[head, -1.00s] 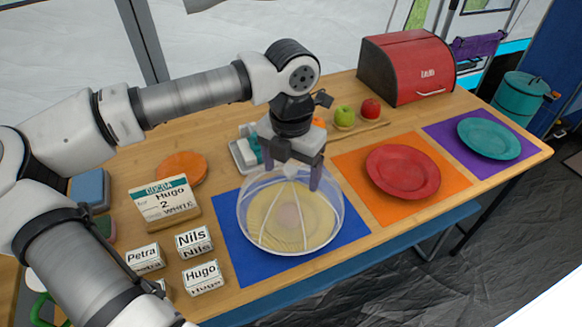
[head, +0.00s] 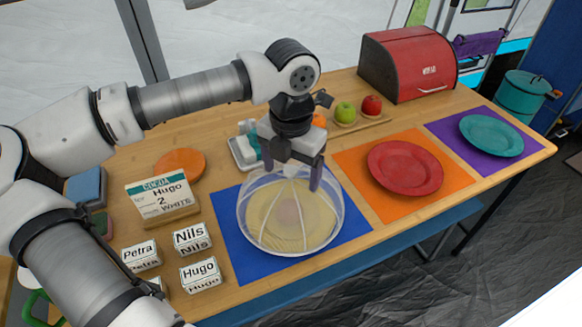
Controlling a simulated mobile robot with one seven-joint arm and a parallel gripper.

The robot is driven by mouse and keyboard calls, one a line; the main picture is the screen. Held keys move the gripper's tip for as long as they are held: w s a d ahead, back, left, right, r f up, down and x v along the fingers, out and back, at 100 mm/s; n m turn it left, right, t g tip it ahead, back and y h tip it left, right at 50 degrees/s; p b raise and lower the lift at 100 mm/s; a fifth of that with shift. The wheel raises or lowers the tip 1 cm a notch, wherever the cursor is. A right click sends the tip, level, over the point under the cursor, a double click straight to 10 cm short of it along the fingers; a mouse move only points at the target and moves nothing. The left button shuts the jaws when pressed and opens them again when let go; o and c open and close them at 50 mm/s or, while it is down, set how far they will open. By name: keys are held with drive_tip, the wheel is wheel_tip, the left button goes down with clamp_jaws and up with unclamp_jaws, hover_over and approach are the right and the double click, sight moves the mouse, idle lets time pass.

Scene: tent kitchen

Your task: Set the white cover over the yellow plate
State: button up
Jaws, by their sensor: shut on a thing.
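The white cover (head: 262,221) is a see-through mesh dome with white ribs. My gripper (head: 293,176) is shut on the top of the white cover, pointing down. The yellow plate (head: 290,226) shows through the mesh, on the blue mat (head: 238,262). The cover appears around the plate in the head view. I cannot tell whether its rim touches the mat or hangs just above it. The fingertips and the cover's top are partly hidden by the gripper body.
To the right are a red plate (head: 405,167) on an orange mat and a teal plate (head: 491,135) on a purple mat. A label stand (head: 162,198) and several name blocks (head: 190,239) are left of the blue mat. A red bread box (head: 407,64) stands behind.

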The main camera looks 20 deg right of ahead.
sight(291, 181)
drive_tip(key=shift+f+b, duration=1.95)
drive_tip(key=shift+b, duration=0.35)
idle(0.4)
idle(0.3)
drive_tip(key=o, duration=1.2)
drive_tip(key=shift+r, duration=0.1)
wheel_tip(291, 181, up, 14)
drive_tip(key=shift+f+p, duration=0.15)
drive_tip(key=shift+p, duration=0.15)
